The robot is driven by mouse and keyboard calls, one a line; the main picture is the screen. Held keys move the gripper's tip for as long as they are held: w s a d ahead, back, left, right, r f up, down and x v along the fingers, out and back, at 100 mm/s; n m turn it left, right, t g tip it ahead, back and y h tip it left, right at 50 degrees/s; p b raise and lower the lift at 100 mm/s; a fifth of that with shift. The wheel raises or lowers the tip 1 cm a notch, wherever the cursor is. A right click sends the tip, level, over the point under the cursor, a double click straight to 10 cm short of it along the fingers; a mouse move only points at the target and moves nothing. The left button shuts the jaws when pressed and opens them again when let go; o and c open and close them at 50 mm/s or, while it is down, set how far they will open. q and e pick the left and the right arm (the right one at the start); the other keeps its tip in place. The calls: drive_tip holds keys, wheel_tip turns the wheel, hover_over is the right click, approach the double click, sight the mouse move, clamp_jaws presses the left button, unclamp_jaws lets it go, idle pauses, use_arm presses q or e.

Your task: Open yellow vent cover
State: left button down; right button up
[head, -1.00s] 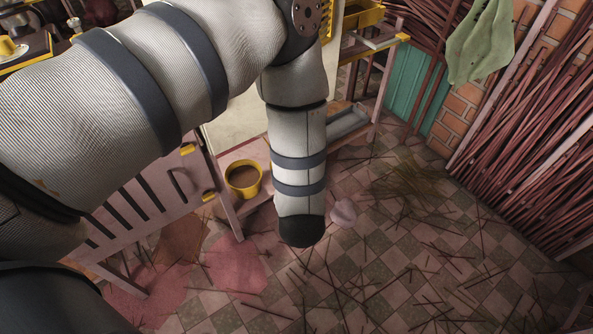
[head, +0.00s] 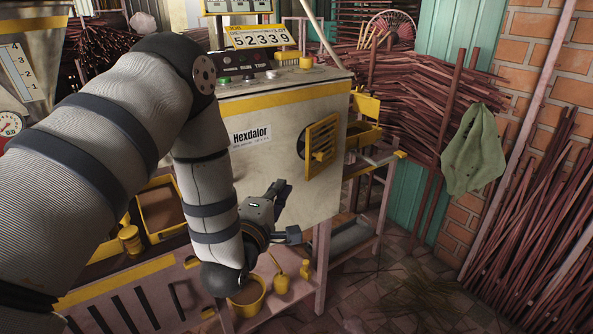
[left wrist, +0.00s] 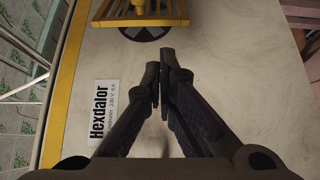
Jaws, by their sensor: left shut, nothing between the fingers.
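The yellow vent cover (head: 322,147) is a slatted frame with a knob on the pale front panel of the machine. It stands at an angle to the panel, and part of a dark round opening (head: 301,143) shows at its left edge. In the left wrist view the cover (left wrist: 165,20) is at the top edge, with the dark opening (left wrist: 143,34) beside it. My left gripper (head: 287,212) is below and left of the cover, apart from it. In the left wrist view its fingers (left wrist: 161,82) are together and empty. My right gripper is not in view.
The machine has a Hexdalor label (head: 252,135) and a control panel (head: 270,75) on top. A yellow pot (head: 247,297) and yellow bottles stand on the low shelf below. Bundles of sticks and a green cloth (head: 474,150) are at the right. My left arm hides much of the left side.

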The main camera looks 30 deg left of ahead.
use_arm(q)
drive_tip(key=b+x, duration=0.1)
drive_tip(key=x, duration=0.8)
drive_tip(key=shift+f, duration=0.15)
drive_tip(key=shift+w, duration=0.5)
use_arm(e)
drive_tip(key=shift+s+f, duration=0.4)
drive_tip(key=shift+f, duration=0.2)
